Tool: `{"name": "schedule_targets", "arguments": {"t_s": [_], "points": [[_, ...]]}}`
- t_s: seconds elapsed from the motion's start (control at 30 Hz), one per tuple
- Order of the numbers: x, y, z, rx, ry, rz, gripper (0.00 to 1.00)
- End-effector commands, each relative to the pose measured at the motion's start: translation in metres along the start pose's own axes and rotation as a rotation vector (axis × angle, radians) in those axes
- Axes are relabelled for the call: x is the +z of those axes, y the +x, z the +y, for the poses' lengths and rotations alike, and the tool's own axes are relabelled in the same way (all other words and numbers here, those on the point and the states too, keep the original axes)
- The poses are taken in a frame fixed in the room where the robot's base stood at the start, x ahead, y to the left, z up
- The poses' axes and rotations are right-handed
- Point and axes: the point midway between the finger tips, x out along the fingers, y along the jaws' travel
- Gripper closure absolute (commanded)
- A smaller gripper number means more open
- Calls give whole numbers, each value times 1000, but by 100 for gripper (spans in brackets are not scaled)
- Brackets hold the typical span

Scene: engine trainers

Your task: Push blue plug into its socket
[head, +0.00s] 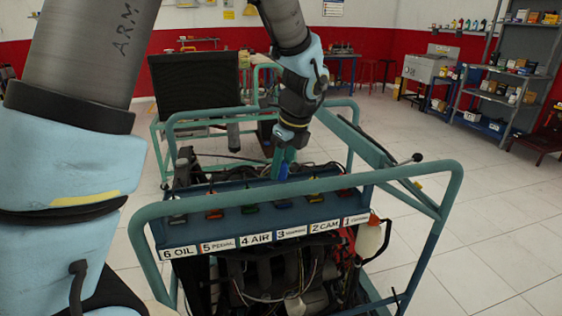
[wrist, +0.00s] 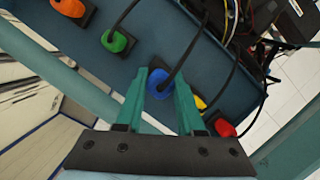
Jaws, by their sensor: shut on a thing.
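The blue plug (wrist: 160,84) is between the two green fingers of my gripper (wrist: 160,100), with a black cable running up from it. In the head view my gripper (head: 284,163) points down over the far side of the blue-grey panel (head: 230,196), and a bit of the blue plug (head: 284,172) shows at its fingertips. The plug appears above the panel; its lower end and its socket are hidden, so I cannot tell if they touch.
Green (wrist: 118,41), orange (wrist: 70,7), yellow (wrist: 200,102) and red (wrist: 224,128) plugs sit along the panel beside my gripper, with black cables nearby. A green tubular frame (head: 300,187) crosses in front of the panel.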

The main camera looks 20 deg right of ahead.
Motion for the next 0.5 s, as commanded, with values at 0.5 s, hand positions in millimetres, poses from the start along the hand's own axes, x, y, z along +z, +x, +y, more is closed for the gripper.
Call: {"name": "schedule_targets", "arguments": {"t_s": [0.5], "points": [[-8, 30, 0, 0, -4, 0, 100]]}}
